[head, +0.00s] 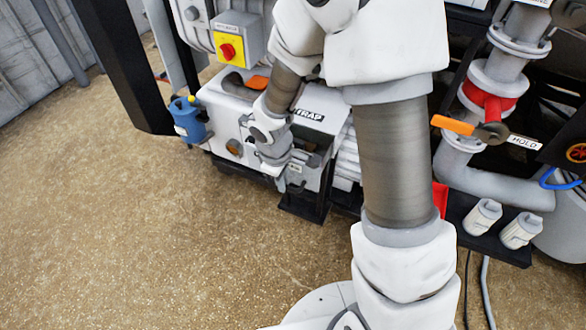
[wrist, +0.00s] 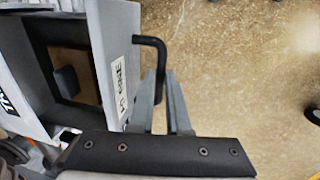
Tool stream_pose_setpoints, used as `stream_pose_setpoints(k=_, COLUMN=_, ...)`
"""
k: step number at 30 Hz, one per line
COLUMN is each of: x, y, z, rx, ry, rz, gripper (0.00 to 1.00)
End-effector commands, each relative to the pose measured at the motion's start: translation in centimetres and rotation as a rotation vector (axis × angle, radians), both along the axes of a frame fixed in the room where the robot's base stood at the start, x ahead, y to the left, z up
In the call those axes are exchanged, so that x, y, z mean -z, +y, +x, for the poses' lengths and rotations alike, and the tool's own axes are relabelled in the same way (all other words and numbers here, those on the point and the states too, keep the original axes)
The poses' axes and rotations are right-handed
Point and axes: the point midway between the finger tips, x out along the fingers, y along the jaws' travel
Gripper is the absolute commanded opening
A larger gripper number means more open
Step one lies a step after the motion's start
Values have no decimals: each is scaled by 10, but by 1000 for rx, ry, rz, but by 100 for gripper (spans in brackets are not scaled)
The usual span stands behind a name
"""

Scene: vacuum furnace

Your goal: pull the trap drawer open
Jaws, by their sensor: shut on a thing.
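The white trap housing (head: 235,100) with a TRAP label stands at upper middle in the head view; my arm covers part of it. In the wrist view the trap drawer (wrist: 122,60) stands at least partly open. Its labelled front is apart from the housing, and a grey block (wrist: 67,81) shows inside on a brown surface. A black bent handle (wrist: 153,41) sticks out from the drawer front. My gripper (wrist: 163,82) is shut on this handle, with its lower end between the two grey fingers. In the head view the gripper and handle are small and partly hidden.
A yellow box with a red knob (head: 229,50) is above the housing. A blue canister (head: 188,120) stands at its left. Pipes with an orange HOLD lever (head: 452,125) are at right. The speckled floor (head: 150,240) in front is clear.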

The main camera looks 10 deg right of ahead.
Motion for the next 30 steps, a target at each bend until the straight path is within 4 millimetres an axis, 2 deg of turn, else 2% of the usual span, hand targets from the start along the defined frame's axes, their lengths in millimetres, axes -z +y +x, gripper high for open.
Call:
stream_pose_setpoints(k=3, x=2, y=12, z=-16, rx=-2, ry=0, rz=0, gripper=0)
stream_pose_setpoints(k=9, x=1, y=22, z=-31, rx=-2, ry=1, rz=-1, gripper=0)
stream_pose_setpoints(k=23, x=0, y=25, z=-35, rx=1, ry=0, rz=-1, gripper=0)
stream_pose_setpoints(k=24, x=0, y=25, z=-35, rx=1, ry=1, rz=-1, gripper=20)
stream_pose_setpoints(k=28, x=0, y=25, z=-35, rx=1, ry=0, rz=-1, gripper=43)
stream_pose_setpoints(k=30, x=0, y=25, z=-35, rx=0, ry=1, rz=-1, gripper=45)
